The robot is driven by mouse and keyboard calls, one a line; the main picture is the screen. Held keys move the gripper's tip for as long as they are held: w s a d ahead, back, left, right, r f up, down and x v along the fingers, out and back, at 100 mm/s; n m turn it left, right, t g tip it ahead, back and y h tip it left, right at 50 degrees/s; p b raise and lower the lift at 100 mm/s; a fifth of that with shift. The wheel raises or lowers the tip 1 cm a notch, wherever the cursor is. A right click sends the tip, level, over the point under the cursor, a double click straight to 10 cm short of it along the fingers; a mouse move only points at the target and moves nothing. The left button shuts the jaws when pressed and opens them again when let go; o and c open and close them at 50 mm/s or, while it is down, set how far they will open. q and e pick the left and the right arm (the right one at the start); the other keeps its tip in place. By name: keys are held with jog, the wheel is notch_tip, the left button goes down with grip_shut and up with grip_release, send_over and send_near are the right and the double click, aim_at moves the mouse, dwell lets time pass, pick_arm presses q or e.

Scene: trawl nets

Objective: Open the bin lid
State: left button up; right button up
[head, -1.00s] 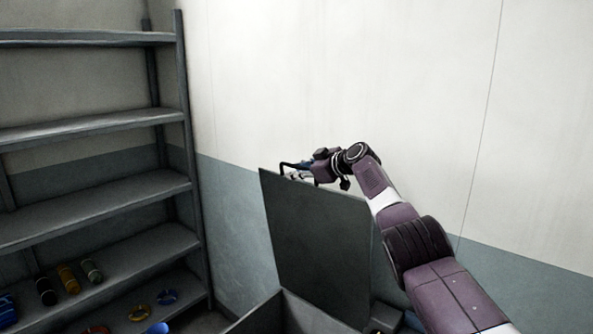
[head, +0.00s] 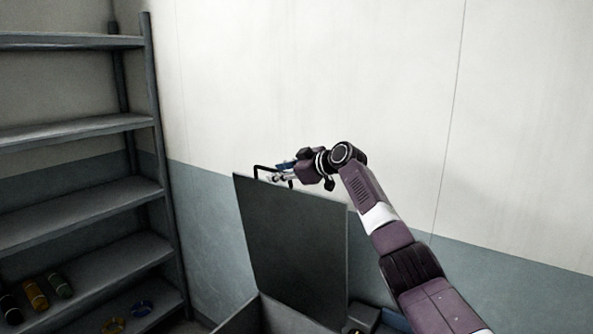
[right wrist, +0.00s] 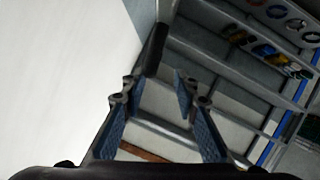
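The grey bin lid (head: 292,240) stands nearly upright above the bin (head: 240,318), whose open top shows at the bottom of the head view. A thin dark handle (head: 257,170) sticks up at the lid's upper left edge. My right gripper (head: 280,175) is at the lid's top edge beside the handle, partly hidden by the lid. In the right wrist view my right gripper (right wrist: 157,88) has its blue-padded fingers apart with nothing clearly held between them. A dark rounded bar (right wrist: 154,48), perhaps the handle, lies just beyond the fingertips. My left gripper is out of view.
A grey shelf rack (head: 80,205) stands at the left with bottles (head: 36,294) and rings (head: 141,308) on its lower shelves. A wall (head: 330,80) is behind the lid. Dark and blue items (head: 395,320) lie right of the bin.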

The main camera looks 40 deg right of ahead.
jog(key=v, duration=0.8)
jog(key=shift+f, duration=0.15)
dwell(0.4)
